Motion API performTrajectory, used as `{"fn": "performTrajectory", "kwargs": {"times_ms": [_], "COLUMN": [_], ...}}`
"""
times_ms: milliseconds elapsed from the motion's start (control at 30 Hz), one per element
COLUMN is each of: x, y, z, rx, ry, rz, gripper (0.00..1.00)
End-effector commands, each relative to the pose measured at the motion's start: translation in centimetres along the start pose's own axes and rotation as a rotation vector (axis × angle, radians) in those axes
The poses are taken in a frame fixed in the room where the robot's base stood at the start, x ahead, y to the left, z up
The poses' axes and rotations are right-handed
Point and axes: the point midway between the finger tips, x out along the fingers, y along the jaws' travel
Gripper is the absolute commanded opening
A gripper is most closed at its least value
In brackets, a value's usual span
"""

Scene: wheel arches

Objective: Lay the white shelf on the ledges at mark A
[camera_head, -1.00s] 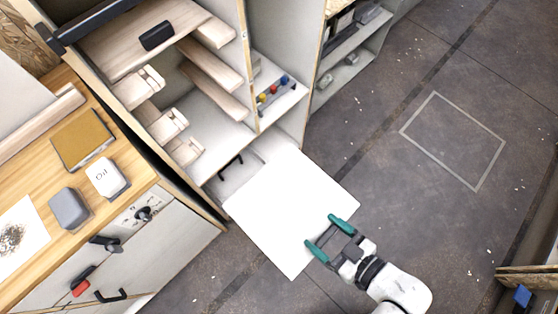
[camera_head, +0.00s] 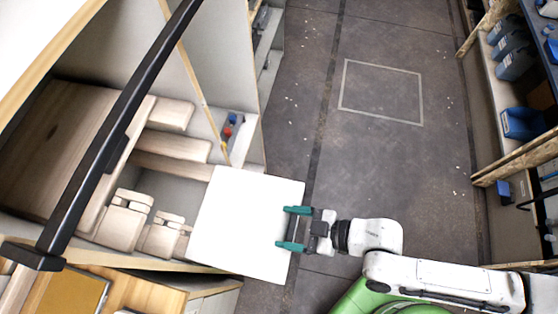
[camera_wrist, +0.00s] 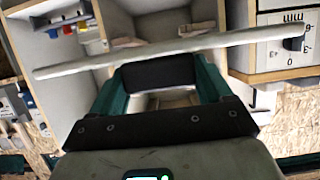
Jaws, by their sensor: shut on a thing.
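The white shelf (camera_head: 240,222) is a flat pale board in the head view. My gripper (camera_head: 288,229) is shut on its right edge, with teal fingers. The shelf's left part overlaps the front of the open cabinet in this view; I cannot tell whether it touches anything. In the wrist view the shelf (camera_wrist: 75,66) shows nearly edge-on, crossing ahead of the fingers. Inside the cabinet, upper wooden ledges (camera_head: 172,145) lie on one side and stepped ledges (camera_head: 124,220) on the other. The shelf may hide parts of them. I cannot read a mark A.
A long black bar (camera_head: 110,140) crosses in front of the cabinet. A narrow bay with small coloured items (camera_head: 228,130) adjoins it. A wooden counter (camera_head: 140,292) lies at lower left.

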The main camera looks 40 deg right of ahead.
Motion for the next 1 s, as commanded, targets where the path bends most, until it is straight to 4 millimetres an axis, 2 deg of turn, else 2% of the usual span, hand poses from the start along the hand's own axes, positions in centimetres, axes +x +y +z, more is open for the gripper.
{"fn": "performTrajectory", "kwargs": {"times_ms": [267,1000], "x": [0.8,5.7], "y": [0.0,0.0], "z": [-0.5,-2.5], "rx": [0.001,0.0], "ry": [0.005,0.005], "rz": [0.002,0.001], "gripper": [0.33,0.33]}}
